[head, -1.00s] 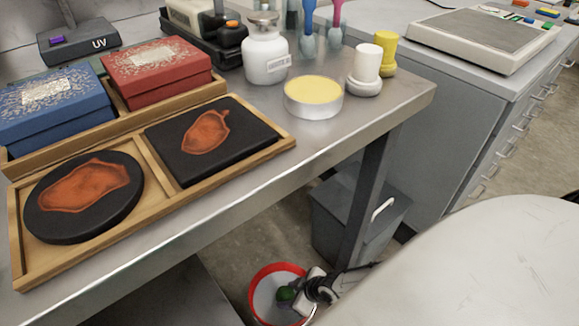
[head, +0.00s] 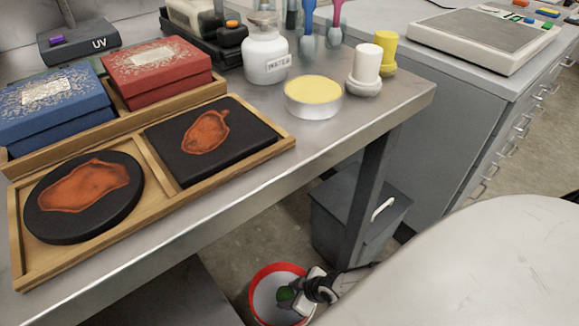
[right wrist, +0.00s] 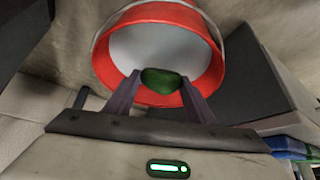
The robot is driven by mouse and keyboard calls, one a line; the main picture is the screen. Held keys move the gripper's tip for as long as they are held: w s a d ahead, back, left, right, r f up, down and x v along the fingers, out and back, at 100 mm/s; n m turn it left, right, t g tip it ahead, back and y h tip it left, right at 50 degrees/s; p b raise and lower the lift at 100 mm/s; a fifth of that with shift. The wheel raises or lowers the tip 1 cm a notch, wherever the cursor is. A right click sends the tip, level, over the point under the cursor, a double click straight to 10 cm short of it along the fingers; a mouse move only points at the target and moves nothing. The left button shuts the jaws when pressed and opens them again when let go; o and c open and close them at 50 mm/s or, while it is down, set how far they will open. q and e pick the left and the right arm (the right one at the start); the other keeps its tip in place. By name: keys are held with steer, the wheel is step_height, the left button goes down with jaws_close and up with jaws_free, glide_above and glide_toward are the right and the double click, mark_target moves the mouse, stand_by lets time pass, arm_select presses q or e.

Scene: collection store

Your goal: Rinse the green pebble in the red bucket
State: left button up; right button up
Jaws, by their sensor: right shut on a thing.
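The green pebble (head: 285,294) is held between the fingertips of my right gripper (head: 297,295), at the bottom of the head view. In the right wrist view the pebble (right wrist: 162,80) sits between the two fingers of the gripper (right wrist: 160,88). The red bucket (head: 254,287) stands on the floor below the table; its red rim (right wrist: 107,70) and pale inside show behind the pebble in the wrist view. The pebble overlaps the bucket's opening in both views; I cannot tell how deep it is. My left gripper is not in view.
The metal table (head: 340,140) stands above and beside the bucket, with its leg (head: 364,205) close by. A grey bin (head: 335,220) stands on the floor behind. A wooden tray (head: 155,190) lies on the table. A pale rounded surface (head: 470,270) fills the lower right.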

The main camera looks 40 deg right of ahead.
mark_target(283, 291)
stand_by(0.4)
steer(key=shift+r+p, duration=0.55)
steer(key=shift+r, duration=0.05)
steer(key=shift+r+p, duration=1)
steer(key=shift+r, duration=0.05)
step_height(283, 291, up, 4)
steer(key=p, duration=0.3)
steer(key=shift+p, duration=0.35)
steer(key=shift+r+p, duration=0.9)
steer(key=shift+r, duration=0.3)
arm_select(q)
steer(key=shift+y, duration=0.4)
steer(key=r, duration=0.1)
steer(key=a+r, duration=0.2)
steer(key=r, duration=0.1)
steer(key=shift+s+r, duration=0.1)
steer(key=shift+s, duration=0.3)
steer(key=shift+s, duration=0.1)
